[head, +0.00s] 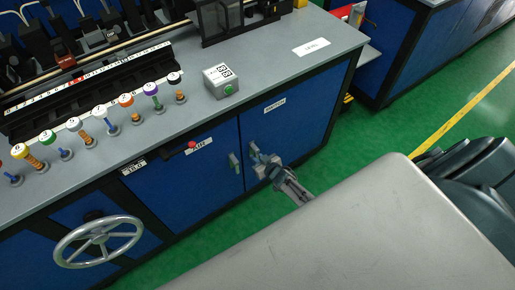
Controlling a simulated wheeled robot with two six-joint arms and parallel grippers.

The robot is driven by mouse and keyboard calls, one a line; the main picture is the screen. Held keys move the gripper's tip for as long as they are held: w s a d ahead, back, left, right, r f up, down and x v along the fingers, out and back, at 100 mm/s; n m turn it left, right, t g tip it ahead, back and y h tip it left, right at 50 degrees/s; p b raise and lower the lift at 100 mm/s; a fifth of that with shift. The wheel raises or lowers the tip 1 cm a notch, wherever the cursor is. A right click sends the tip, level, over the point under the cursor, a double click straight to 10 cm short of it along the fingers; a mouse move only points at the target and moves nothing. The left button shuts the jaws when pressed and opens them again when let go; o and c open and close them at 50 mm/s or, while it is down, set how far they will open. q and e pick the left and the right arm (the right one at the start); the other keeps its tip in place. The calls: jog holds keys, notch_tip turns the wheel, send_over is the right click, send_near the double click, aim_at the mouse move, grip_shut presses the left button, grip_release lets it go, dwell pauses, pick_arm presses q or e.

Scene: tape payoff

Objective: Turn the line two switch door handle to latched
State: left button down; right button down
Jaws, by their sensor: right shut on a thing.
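The blue cabinet door (300,125) with a small white label, which seems to read SWITCH, is at the centre right in the head view. It looks closed. Its grey handle (254,151) sits near the door's left edge. My right gripper (262,165) is at this handle and shut on it, with the arm reaching in from the lower right. The gripper hides part of the handle, so its exact angle is hard to tell. My left gripper is not in view.
A similar grey handle (235,163) is close by on the door to the left. A red knob (192,145) and a handwheel (98,242) are further left. A grey box with a green button (229,88) stands on the bench top. Green floor is open at the right.

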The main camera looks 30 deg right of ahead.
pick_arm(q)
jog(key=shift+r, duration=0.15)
pick_arm(e)
jog(key=shift+a, duration=0.1)
dwell(0.4)
jog(key=c, duration=1.4)
grip_release()
